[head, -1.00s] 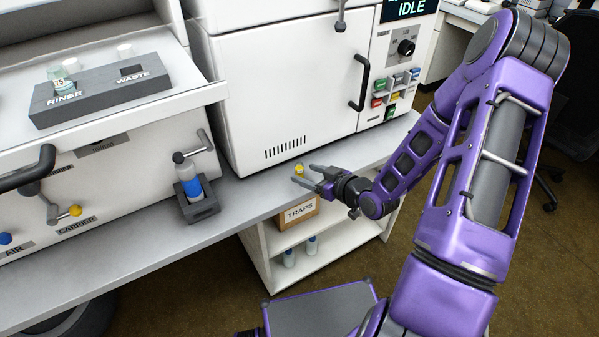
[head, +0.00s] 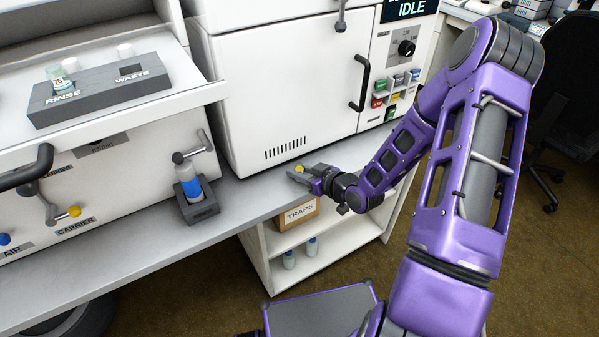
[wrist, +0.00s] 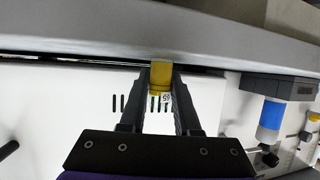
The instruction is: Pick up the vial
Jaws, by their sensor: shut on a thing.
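The vial (head: 300,168) shows as a small yellow cap at the edge of the grey bench, in front of the white oven-like instrument. In the wrist view the vial (wrist: 161,78) has a yellow top and a white label with dark print, and it sits between the two fingers. My gripper (head: 297,173) is shut on the vial, with a finger on each side of it. In the wrist view my gripper (wrist: 161,85) hides part of the vial's lower body. I cannot tell whether the vial touches the bench.
The white instrument (head: 275,90) stands close behind the gripper. A blue-labelled bottle (head: 192,188) sits in a dark holder to the left. A rinse/waste block (head: 100,92) is on the upper left ledge. A TRAPS box (head: 298,214) is on the shelf below the bench.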

